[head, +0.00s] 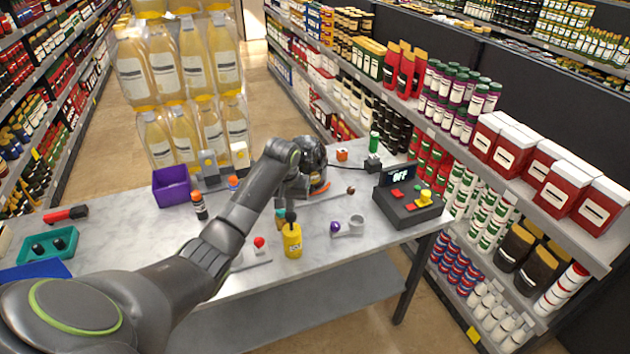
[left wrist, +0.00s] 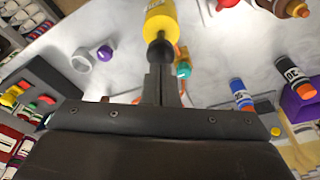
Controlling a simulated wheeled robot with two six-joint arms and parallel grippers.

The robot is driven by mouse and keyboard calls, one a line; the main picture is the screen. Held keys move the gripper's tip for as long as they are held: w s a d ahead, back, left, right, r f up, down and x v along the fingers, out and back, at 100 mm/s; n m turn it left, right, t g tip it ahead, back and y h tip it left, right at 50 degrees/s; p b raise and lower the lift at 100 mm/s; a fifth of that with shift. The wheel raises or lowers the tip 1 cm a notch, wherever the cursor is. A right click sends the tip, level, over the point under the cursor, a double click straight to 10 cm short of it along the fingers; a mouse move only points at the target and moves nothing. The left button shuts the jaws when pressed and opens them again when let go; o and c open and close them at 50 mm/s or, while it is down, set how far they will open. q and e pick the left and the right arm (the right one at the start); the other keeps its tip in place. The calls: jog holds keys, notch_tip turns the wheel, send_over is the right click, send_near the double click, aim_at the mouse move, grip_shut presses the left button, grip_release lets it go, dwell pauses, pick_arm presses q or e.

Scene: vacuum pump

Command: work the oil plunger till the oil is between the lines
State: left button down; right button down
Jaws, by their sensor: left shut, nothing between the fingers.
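A yellow oil bottle (head: 292,241) with a dark plunger knob on top stands upright near the front edge of the table. In the left wrist view the bottle (left wrist: 160,18) and its black knob (left wrist: 160,52) are just beyond my fingertips. My left gripper (left wrist: 160,72) is shut and empty, close to the knob; I cannot tell whether it touches. In the head view my left gripper (head: 290,203) is above the bottle, partly hidden by my arm. No oil level or lines can be made out. My right gripper is not in view.
A dark control box (head: 408,206) with a display reading OFF stands at the table's right end. A purple bin (head: 172,186), small bottles (head: 199,206) and a teal tray (head: 48,245) are at left. A grey part with a purple knob (head: 347,227) lies right of the bottle.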

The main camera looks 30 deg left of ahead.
aim_at(290, 215)
pick_arm(q)
jog(key=shift+f+b, duration=0.65)
jog(key=shift+f, duration=1.55)
jog(key=shift+r+p, duration=1.25)
jog(key=shift+r, duration=2.85)
jog(key=shift+f, duration=0.1)
